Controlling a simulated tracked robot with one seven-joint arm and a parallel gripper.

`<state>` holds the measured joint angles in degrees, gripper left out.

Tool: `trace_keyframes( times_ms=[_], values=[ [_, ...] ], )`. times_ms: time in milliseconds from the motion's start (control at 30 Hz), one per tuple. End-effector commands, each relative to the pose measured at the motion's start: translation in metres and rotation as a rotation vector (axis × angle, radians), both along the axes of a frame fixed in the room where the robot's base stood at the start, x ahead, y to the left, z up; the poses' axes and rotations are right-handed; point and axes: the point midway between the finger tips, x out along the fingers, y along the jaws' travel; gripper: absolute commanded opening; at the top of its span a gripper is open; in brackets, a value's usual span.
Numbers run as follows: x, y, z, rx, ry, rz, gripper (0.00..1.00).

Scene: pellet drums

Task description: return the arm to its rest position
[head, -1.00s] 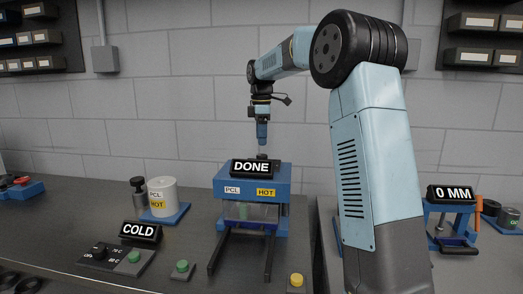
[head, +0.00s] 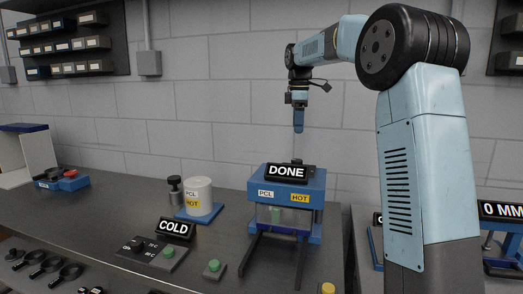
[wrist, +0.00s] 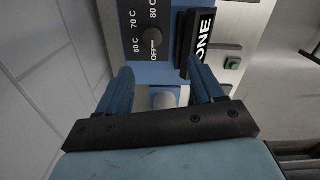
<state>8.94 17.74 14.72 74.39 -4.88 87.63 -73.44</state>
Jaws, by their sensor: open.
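My gripper (head: 298,128) hangs pointing down from my arm, above the blue machine (head: 318,188) labelled PCL and HOT. The machine carries a black sign (head: 287,173) reading DONE. In the wrist view my gripper (wrist: 170,78) has its two blue fingers apart with nothing held between them. Below them a dial (wrist: 152,38) marked OFF, 60 C, 70 C and 80 C shows on the machine's top.
A white drum (head: 199,196) labelled PCL and HOT stands on a blue base left of the machine. A COLD sign (head: 175,229) and green buttons (head: 213,266) are in front. Black scoops (head: 45,265) lie at the front left. A 0 MM sign (head: 502,211) is at right.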

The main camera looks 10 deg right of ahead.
Motion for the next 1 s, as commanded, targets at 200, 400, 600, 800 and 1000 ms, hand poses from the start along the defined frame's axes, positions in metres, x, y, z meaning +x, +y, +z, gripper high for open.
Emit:
trace_keyframes(
  times_ms=[200,400,600,800,1000],
  values=[
    [-0.045,0.006,0.013,-0.016,-0.054,-0.137,0.67],
    [-0.088,0.008,0.017,-0.018,-0.106,-0.276,0.67],
    [-0.133,0.008,0.017,-0.008,-0.16,-0.416,0.67],
    [-0.177,0.006,0.012,0.016,-0.211,-0.56,0.67],
    [-0.222,0.003,0.002,0.05,-0.261,-0.703,0.67]
  ],
)
